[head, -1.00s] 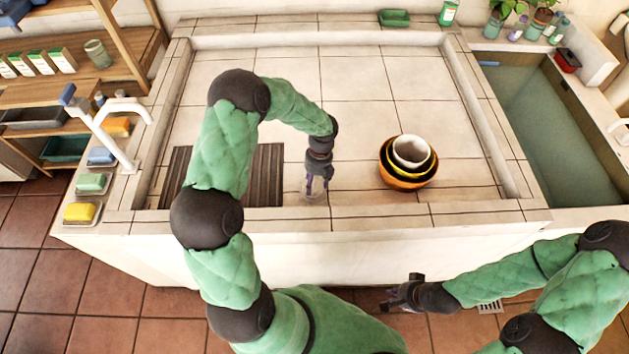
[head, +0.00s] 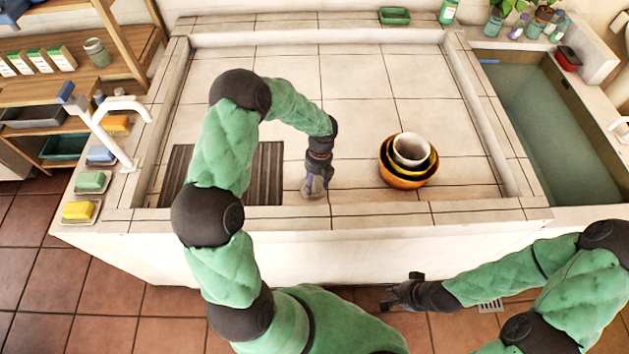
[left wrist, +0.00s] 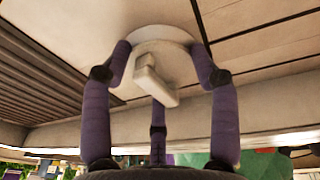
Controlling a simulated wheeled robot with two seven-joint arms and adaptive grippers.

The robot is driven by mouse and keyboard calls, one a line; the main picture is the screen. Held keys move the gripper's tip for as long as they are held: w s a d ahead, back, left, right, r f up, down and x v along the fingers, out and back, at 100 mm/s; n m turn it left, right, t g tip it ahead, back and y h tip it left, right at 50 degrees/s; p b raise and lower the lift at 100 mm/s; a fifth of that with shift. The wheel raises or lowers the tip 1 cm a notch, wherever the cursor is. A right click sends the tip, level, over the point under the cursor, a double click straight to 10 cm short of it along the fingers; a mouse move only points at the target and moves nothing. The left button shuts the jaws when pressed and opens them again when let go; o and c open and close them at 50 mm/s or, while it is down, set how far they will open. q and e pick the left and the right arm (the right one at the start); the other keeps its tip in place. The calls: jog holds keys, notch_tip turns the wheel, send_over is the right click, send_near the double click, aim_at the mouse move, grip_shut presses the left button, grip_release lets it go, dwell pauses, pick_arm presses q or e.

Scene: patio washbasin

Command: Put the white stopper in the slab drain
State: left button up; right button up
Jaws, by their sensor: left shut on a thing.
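The white stopper (left wrist: 180,62) is a round pale disc with a bar handle, seen in the left wrist view. It also shows small in the head view (head: 309,194), on or just above the tiled slab (head: 350,120), right of the dark slatted rack. My left gripper (head: 317,188) points down, with its purple fingers around the stopper, shut on it. My right gripper (head: 392,294) is empty and open, low in front of the slab. I cannot make out the slab drain; it may be hidden under the stopper or my arm.
Nested bowls (head: 408,165) stand right of my left gripper. The slatted rack (head: 262,175) lies to its left. A raised tiled rim (head: 400,214) runs along the front. Soap dishes (head: 80,210) and a white tap (head: 118,150) stand at the left. The slab's back is clear.

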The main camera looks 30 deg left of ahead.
pick_arm(q)
jog(key=shift+f, duration=0.3)
jog(key=shift+r, duration=0.3)
jog(key=shift+r+p, duration=0.35)
jog(key=shift+p, duration=0.1)
jog(key=shift+r, duration=0.2)
jog(key=shift+p, duration=0.45)
dwell(0.3)
jog(key=shift+f+b, duration=0.45)
jog(key=shift+f, duration=0.35)
dwell(0.5)
jog(key=o, duration=0.8)
jog(key=shift+o, duration=0.2)
jog(key=shift+r, duration=0.1)
